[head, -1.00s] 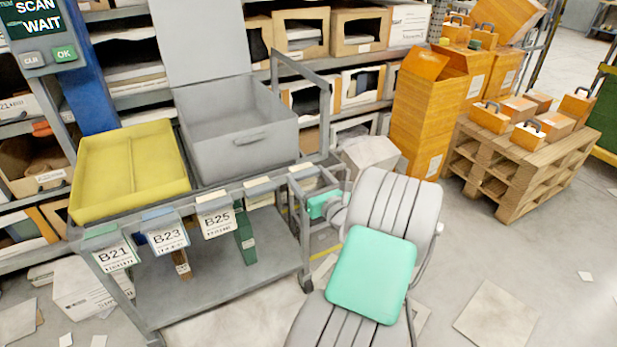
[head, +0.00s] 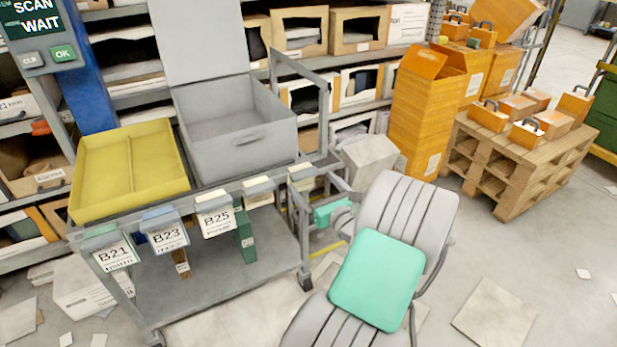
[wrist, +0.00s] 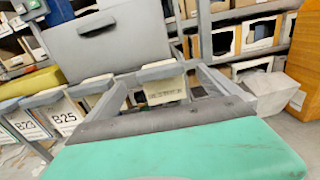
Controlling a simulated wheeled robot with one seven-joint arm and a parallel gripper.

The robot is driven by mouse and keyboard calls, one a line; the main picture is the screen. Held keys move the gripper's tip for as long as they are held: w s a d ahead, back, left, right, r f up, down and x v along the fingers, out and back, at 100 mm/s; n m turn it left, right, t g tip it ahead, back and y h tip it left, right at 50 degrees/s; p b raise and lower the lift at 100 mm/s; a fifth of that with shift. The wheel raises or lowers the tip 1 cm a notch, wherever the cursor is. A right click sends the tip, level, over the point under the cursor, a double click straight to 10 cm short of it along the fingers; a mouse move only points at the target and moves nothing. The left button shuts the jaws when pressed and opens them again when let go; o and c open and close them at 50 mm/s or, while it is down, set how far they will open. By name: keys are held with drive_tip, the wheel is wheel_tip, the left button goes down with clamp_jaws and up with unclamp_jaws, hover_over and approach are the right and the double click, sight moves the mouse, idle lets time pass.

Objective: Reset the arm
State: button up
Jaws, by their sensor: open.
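My arm, grey with a green cover, reaches from the bottom of the head view toward the cart. My gripper (head: 318,190) is at its far end, beside the cart's right end, and is partly hard to make out there against the cart frame. In the wrist view my gripper (wrist: 163,82) shows two grey fingers spread apart with nothing held between them. A tagged bin front shows beyond the fingers; whether they touch it I cannot tell.
The grey cart (head: 235,275) carries a yellow tray (head: 130,165) and an open grey box (head: 240,140). Tags B21, B23 and B25 hang along its front. A wooden pallet (head: 515,185) with orange boxes stands right. Floor at lower right is mostly clear, with loose sheets.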

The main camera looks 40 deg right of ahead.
drive_tip(key=w+a+r+n+g+y+p, duration=0.1)
drive_tip(key=a+n+y+p, duration=0.1)
drive_tip(key=a+n, duration=0.2)
drive_tip(key=w+a+r+n+g+y+p, duration=0.1)
drive_tip(key=a+n+y+p, duration=0.1)
drive_tip(key=a, duration=0.3)
drive_tip(key=w+a+r+n+g+y+p, duration=0.1)
drive_tip(key=w+a+r+n+y+p, duration=0.1)
drive_tip(key=a+n, duration=0.3)
drive_tip(key=shift+n+y, duration=0.3)
drive_tip(key=shift+y, duration=0.1)
drive_tip(key=a+r+n+g+y+p, duration=0.1)
drive_tip(key=a+r+n+g+p, duration=0.15)
drive_tip(key=a+n, duration=0.35)
drive_tip(key=a+r+n+g+y+p, duration=0.1)
drive_tip(key=a+n+g+p, duration=0.25)
drive_tip(key=a+n, duration=0.3)
drive_tip(key=s+a+r+n+g+h+p, duration=0.3)
drive_tip(key=s+a+r+n+g+p, duration=0.2)
drive_tip(key=s+r+n, duration=0.8)
drive_tip(key=a+n+p, duration=0.2)
drive_tip(key=a+p, duration=0.1)
drive_tip(key=p, duration=0.1)
drive_tip(key=shift+s+a+h, duration=0.25)
drive_tip(key=shift+a+h, duration=0.1)
drive_tip(key=shift+h, duration=0.05)
drive_tip(key=shift+c, duration=0.3)
